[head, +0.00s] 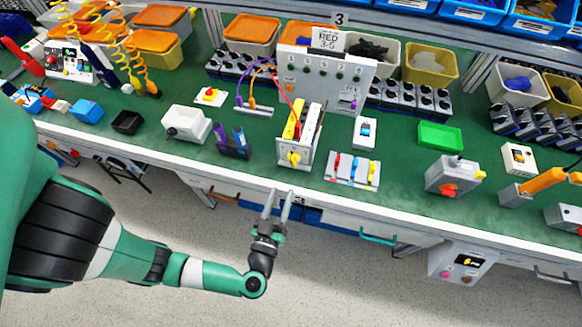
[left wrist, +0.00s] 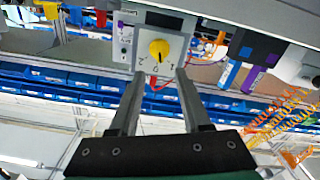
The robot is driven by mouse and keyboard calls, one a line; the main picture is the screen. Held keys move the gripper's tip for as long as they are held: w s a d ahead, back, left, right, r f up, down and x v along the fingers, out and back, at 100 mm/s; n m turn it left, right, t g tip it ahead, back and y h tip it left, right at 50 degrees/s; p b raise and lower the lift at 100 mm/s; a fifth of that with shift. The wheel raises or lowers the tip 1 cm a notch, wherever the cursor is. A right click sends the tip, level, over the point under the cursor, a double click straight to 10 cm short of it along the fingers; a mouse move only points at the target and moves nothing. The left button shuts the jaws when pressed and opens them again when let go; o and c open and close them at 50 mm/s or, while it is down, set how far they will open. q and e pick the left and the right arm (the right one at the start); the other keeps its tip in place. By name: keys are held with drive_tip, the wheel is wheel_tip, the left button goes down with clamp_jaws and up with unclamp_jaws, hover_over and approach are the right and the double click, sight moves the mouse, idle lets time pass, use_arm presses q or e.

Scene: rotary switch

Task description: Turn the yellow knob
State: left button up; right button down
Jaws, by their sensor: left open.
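The yellow knob (head: 293,158) is on the front face of a small white switch box (head: 301,131) near the bench's front edge. In the left wrist view the yellow knob (left wrist: 159,49) sits on a pale square dial plate (left wrist: 160,65) with printed numbers, between and beyond my fingertips. My left gripper (head: 277,194) is open and empty, in front of the bench edge and below the knob in the head view. Its two fingers (left wrist: 156,75) point toward the knob, apart from it. My right gripper is in neither view.
The green bench (head: 400,200) holds a white block with coloured switches (head: 352,170) to the right and a purple-and-blue switch part (head: 233,142) to the left. A grey panel (head: 325,80) with cables stands behind.

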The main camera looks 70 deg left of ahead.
sight(291, 163)
use_arm(q)
drive_tip(key=b+x, duration=0.2)
drive_tip(key=x, duration=0.7)
drive_tip(key=shift+w+a, duration=0.2)
drive_tip(key=shift+a, duration=0.05)
clamp_jaws()
